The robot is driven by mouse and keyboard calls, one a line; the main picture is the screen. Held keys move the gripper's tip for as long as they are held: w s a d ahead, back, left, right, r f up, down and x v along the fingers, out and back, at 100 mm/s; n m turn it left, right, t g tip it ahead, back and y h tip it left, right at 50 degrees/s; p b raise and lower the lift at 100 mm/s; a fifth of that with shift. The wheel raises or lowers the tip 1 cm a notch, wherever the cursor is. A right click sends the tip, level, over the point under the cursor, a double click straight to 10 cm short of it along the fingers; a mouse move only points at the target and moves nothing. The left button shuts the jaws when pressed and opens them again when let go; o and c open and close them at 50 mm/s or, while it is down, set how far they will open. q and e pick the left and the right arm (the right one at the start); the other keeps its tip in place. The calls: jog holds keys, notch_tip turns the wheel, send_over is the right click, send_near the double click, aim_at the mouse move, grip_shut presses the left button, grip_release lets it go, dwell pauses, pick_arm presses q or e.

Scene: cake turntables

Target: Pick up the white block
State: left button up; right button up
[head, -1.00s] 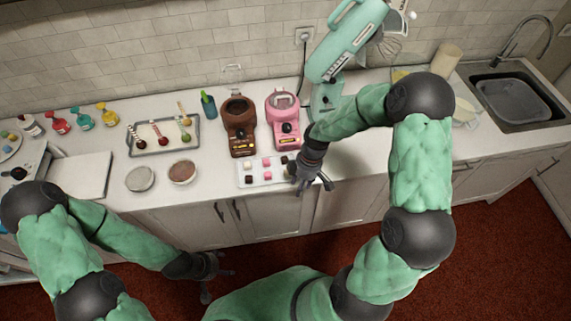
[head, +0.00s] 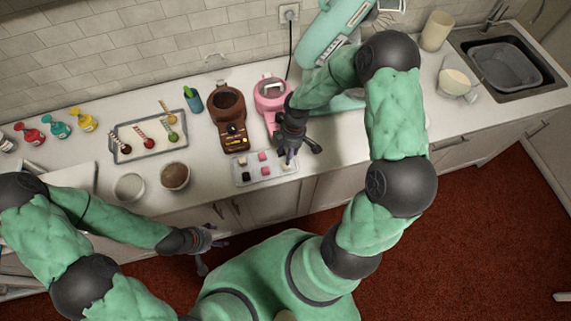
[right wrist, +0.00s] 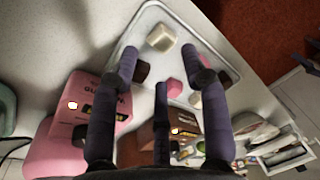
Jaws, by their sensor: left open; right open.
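A white block (right wrist: 161,37) lies on a pale tray (right wrist: 140,25), near the tray's corner in the right wrist view. In the head view, this tray (head: 253,180) sits near the counter's front edge, and a white block (head: 286,167) shows at its right end, partly hidden by fingers. My right gripper (right wrist: 160,62) is open and empty over the tray, with the white block showing beyond its spread fingers. It also shows in the head view (head: 298,155). A second pale block (right wrist: 195,101) lies further along the tray. My left gripper (head: 212,245) is open and empty, low in front of the cabinets.
Pink blocks (head: 263,157) and dark blocks (head: 245,176) share the tray. A brown machine (head: 229,110) and a pink machine (head: 271,92) stand close behind it. Two bowls (head: 175,176) stand to its left. The sink (head: 508,70) is far right.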

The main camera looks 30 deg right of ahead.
aim_at(285, 167)
jog(key=shift+s+a+f, duration=0.1)
jog(key=shift+a+f, duration=0.1)
jog(key=shift+f, duration=0.7)
jog(key=shift+s+a+f, duration=0.1)
jog(key=shift+a+f, duration=0.1)
jog(key=shift+f, duration=0.7)
jog(key=shift+a+f, duration=0.2)
jog(key=shift+f, duration=0.7)
jog(key=c, duration=0.7)
